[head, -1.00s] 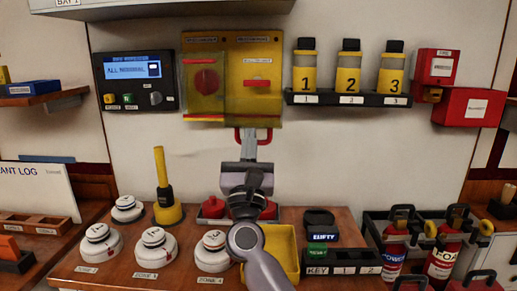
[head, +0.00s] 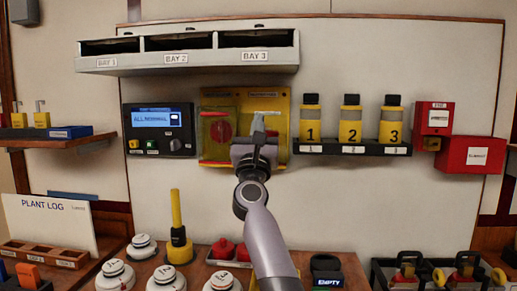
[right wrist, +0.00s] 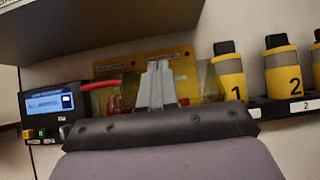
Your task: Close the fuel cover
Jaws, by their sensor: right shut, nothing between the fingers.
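The yellow panel (head: 268,102) is on the back wall, with small labels too blurred to read. Its left half has a see-through yellow cover (head: 219,135) over a round red knob, with a red bar at its lower edge. A red piece (head: 265,122) shows on the right half, behind my fingers. My right gripper (head: 258,125) is shut and empty, pointing up in front of the right half and hiding much of it. In the right wrist view, the shut fingers (right wrist: 157,85) stand before the panel, with see-through yellow sheet on both sides. Contact is unclear. My left gripper is not in view.
A bay shelf (head: 190,62) juts out above the panel. A rack (head: 352,149) with three yellow canisters is close at right. Red boxes (head: 472,155) are farther right. Several white discs stand on the bench below.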

